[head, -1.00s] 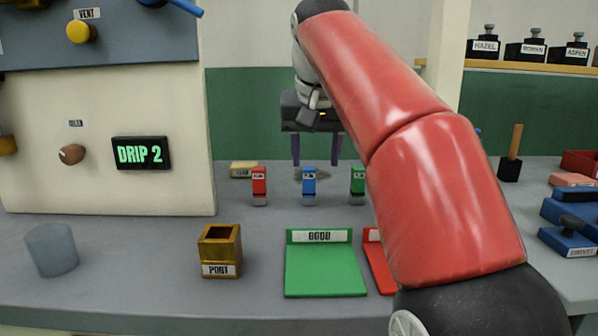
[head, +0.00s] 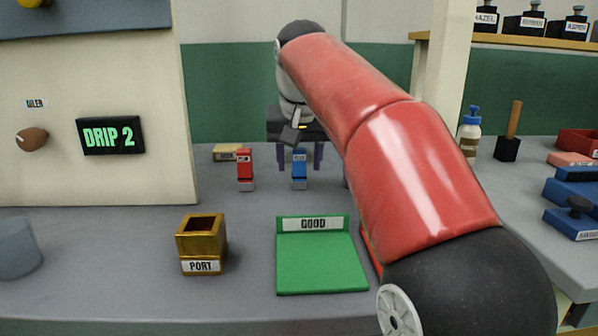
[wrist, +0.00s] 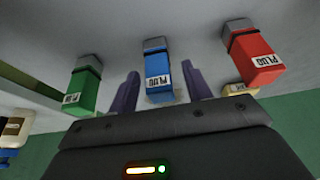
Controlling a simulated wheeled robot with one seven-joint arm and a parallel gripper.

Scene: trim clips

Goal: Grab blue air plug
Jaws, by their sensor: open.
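The blue air plug (head: 299,169) stands upright on the grey bench in the head view, right of the red plug (head: 245,168). In the wrist view the blue plug (wrist: 158,75) lies between the two purple fingers of my gripper (wrist: 158,88), which are apart. The red plug (wrist: 255,55) is to the right there and the green plug (wrist: 83,87) to the left, both outside the fingers. In the head view my gripper (head: 300,158) is behind the blue plug's top, fingers pointing down. Whether the fingers touch the plug cannot be told. The green plug is hidden behind my arm in the head view.
A yellow block (head: 227,152) lies behind the red plug. A brass PORT box (head: 190,247) and a green GOOD tray (head: 320,265) stand in front. A cream panel (head: 90,185) borders the left. A white bottle with blue cap (head: 469,135) stands right of my arm.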

